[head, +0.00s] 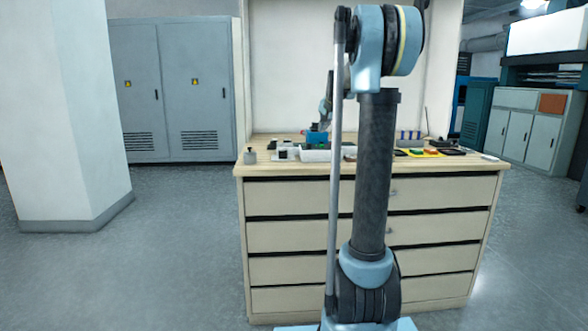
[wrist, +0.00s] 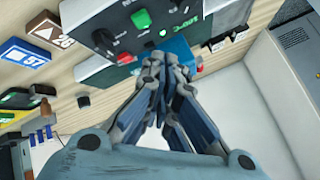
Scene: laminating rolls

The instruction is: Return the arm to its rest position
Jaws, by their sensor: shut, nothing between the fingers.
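My arm (head: 372,175) stands upright in front of a workbench in the head view, with its upper joint near the top of the picture. My gripper (wrist: 160,65) shows in the wrist view with its fingers shut together and nothing between them. The fingertips point toward a dark control panel (wrist: 122,22) with a green button, a red button and a black knob. A blue block (wrist: 180,50) shows just behind the fingertips. I cannot tell whether the fingers touch it. In the head view my arm hides part of the bench.
The workbench (head: 280,168) has several drawers and carries small items along its top, among them a grey weight-like object (head: 250,156) at its left corner. A white pillar (head: 60,110) and grey cabinets (head: 165,90) stand to the left. The floor (head: 150,270) at left is clear.

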